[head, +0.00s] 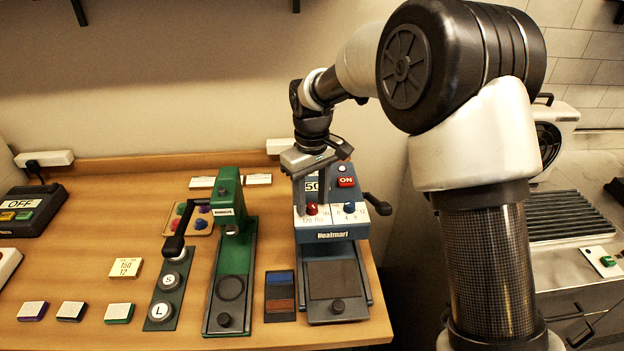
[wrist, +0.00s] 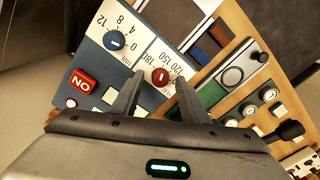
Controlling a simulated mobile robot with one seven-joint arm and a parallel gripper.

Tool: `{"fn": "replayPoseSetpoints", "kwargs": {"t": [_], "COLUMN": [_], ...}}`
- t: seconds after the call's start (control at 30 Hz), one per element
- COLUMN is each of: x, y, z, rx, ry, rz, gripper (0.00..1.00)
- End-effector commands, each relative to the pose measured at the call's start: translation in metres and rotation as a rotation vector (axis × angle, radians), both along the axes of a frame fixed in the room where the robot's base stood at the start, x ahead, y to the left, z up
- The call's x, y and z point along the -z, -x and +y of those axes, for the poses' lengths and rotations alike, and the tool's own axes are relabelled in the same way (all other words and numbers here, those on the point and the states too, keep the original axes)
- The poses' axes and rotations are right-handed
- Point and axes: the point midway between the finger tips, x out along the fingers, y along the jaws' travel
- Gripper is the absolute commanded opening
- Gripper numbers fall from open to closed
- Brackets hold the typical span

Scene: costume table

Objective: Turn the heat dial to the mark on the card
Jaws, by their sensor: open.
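The heat dial (head: 311,209) is a red knob on the blue-and-white press front, beside a scale with 120, 150 and 180. In the wrist view the red dial (wrist: 160,76) lies between the fingertips, with a small pale pointer line; I cannot tell exactly which number it meets. The card (head: 126,268) lies flat on the table at left and reads 150 above 12. My gripper (head: 303,192) is open above the dial. In the wrist view its two fingers (wrist: 159,88) stand on either side of the dial, apparently not touching it.
A blue dial (head: 349,207) sits right of the red one. The press (head: 334,256) has a red ON switch (head: 346,182) above the dials and a black lever (head: 377,204) at right. A green press (head: 229,262) stands close on the left.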

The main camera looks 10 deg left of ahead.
Motion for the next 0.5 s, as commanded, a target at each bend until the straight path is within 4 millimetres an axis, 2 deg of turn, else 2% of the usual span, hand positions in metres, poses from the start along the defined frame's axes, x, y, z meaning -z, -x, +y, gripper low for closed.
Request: {"fn": "replayPoseSetpoints", "kwargs": {"t": [0.17,0.5], "x": [-0.029,-0.112], "y": [-0.001,-0.001], "z": [0.000,0.000], "rx": [0.000,0.000], "ry": [-0.003,-0.003], "rz": [-0.006,-0.006], "gripper": [0.41,0.41]}}
